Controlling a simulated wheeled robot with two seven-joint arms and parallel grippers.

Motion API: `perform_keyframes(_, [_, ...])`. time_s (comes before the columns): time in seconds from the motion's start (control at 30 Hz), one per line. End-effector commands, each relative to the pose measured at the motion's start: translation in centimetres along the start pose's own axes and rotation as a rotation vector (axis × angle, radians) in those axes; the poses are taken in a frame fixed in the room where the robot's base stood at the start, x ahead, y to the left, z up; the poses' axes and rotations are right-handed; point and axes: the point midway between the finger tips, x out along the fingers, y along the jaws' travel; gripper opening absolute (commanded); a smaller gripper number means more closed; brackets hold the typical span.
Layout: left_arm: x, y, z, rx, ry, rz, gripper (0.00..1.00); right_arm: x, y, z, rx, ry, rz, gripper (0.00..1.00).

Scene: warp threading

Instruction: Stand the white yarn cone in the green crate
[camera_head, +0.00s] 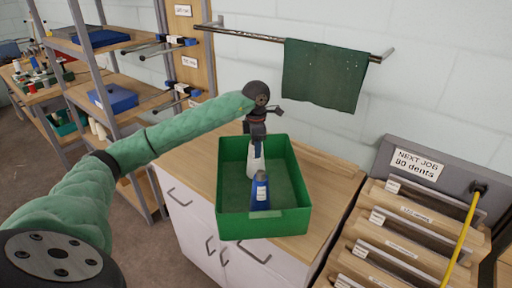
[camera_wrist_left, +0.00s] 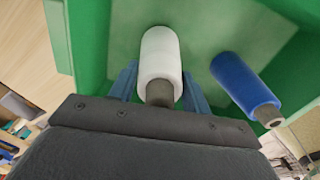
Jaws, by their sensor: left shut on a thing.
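The white yarn cone (camera_head: 256,163) is upright inside the green crate (camera_head: 262,224), toward its back. My left gripper (camera_head: 257,138) reaches down over the crate and is shut on the cone's upper part. In the left wrist view the white cone (camera_wrist_left: 161,58) sits between the two fingers, with the crate floor (camera_wrist_left: 205,25) behind it. I cannot tell whether its base touches the floor. A blue yarn cone (camera_head: 260,190) stands in the crate in front of the white one; it also shows in the left wrist view (camera_wrist_left: 241,82). My right gripper is not in view.
The crate stands on a wooden-topped cabinet (camera_head: 190,160). A green cloth (camera_head: 324,75) hangs on a wall rail behind. A rack of labelled wooden bars (camera_head: 400,240) stands at the right, and a shelf unit (camera_head: 115,85) at the left.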

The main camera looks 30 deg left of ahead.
Motion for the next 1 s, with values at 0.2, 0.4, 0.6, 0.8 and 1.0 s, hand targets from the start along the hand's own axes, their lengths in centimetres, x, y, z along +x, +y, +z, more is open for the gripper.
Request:
perform_keyframes(0.2, [1.3, 0.0, 0.0, 0.0, -0.001, 0.0, 0.32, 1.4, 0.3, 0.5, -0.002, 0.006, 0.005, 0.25])
perform_keyframes(0.4, [1.4, 0.0, 0.0, 0.0, -0.001, 0.001, 0.32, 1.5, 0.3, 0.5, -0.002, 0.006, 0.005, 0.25])
perform_keyframes(0.6, [1.5, 0.0, 0.0, 0.0, -0.001, 0.001, 0.32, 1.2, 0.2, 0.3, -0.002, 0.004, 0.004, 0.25])
perform_keyframes(0.8, [1.5, 0.0, 0.0, 0.0, 0.0, 0.0, 0.7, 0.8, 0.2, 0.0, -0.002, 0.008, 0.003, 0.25])
perform_keyframes(1.0, [1.5, 0.0, 0.0, 0.0, 0.0, 0.0, 0.7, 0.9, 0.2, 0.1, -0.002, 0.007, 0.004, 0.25])
